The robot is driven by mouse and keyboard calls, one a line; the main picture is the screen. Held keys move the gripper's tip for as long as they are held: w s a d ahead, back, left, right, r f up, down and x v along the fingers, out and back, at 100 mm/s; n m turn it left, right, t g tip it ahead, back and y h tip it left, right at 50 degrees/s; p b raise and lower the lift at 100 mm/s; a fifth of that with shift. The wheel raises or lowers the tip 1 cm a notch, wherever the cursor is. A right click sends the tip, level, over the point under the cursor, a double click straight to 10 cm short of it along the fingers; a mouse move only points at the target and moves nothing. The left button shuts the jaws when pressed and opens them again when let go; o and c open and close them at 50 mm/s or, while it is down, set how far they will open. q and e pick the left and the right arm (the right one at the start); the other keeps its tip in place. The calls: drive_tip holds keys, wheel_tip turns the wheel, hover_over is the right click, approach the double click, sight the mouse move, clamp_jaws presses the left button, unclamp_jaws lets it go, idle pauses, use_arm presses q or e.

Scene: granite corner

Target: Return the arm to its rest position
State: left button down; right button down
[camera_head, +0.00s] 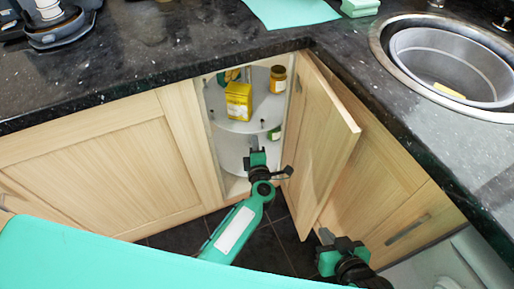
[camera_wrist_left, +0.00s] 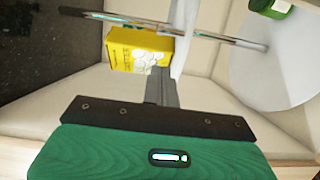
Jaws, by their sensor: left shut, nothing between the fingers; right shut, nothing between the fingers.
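My left arm reaches up from the bottom middle of the head view. Its left gripper (camera_head: 254,151) is shut and empty, at the opening of the corner cabinet. In the left wrist view its closed fingers (camera_wrist_left: 161,84) point toward a yellow box (camera_wrist_left: 138,48). I cannot tell whether they touch it. The yellow box (camera_head: 238,101) stands on the upper round shelf (camera_head: 250,124) in the head view. My right gripper (camera_head: 326,237) is shut and empty, low beside the cabinet door at the lower right.
The wooden cabinet door (camera_head: 325,140) stands open to the right of my left gripper. The dark granite counter (camera_head: 150,60) overhangs the cabinets, with a round sink (camera_head: 450,65) at right. Dark floor tiles (camera_head: 265,250) lie below.

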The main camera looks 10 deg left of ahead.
use_arm(q)
drive_tip(key=v, duration=0.3)
drive_tip(key=shift+w+d, duration=0.15)
drive_tip(key=shift+d, duration=0.1)
